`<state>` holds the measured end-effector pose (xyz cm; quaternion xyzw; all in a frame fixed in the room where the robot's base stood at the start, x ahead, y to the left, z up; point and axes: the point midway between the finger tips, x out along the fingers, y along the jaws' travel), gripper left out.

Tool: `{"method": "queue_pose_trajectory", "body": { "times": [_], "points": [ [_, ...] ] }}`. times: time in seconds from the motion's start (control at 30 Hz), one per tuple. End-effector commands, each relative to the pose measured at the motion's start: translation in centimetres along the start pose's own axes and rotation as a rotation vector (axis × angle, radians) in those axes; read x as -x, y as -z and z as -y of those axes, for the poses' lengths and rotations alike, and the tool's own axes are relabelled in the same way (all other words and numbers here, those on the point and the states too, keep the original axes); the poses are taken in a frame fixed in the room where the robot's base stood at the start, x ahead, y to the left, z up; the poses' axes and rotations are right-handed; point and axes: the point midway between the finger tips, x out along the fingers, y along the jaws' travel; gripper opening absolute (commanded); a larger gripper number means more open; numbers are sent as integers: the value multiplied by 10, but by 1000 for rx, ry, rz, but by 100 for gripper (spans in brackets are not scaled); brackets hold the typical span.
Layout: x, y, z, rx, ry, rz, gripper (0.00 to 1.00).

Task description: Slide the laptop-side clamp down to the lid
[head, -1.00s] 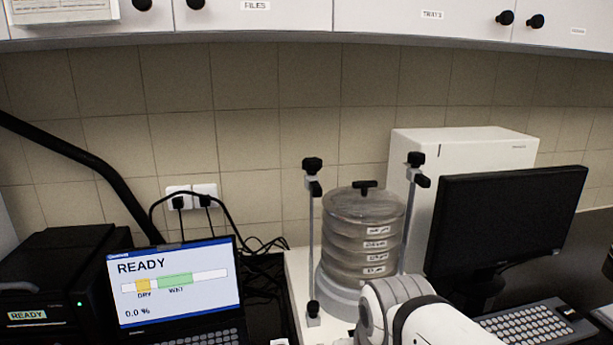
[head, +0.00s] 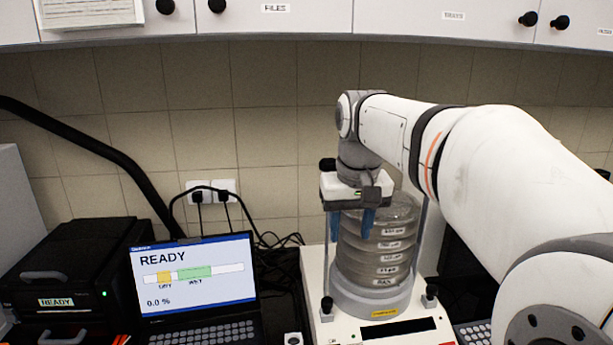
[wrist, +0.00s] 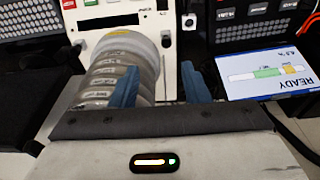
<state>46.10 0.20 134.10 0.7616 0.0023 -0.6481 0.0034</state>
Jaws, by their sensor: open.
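The sieve stack (head: 372,248) stands on the shaker, with its clear lid (head: 402,210) partly behind my gripper and arm. The laptop-side rod (head: 326,262) rises left of the stack. Of the laptop-side clamp, only a black knob (head: 327,164) at the rod's top shows, behind my gripper; the rest is hidden. My gripper (head: 350,236) points down, open, in front of the lid's left part. In the wrist view, its blue fingers (wrist: 159,68) stand apart, with the rod (wrist: 164,72) appearing between them. I see no contact with the clamp.
The laptop (head: 196,275) reads READY, left of the shaker base (head: 312,270). The far rod (head: 424,230) is right of the stack; its top is behind my arm. Cupboards (head: 270,18) hang above. A black box (head: 60,270) stands at left.

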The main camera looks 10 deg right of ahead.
Motion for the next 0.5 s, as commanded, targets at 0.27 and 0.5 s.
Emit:
{"method": "queue_pose_trajectory", "body": {
  "times": [0.27,0.5],
  "points": [
    [48,88,0,-3,1,74,42],
    [69,139,0,-4,1,130,42]
  ]
}}
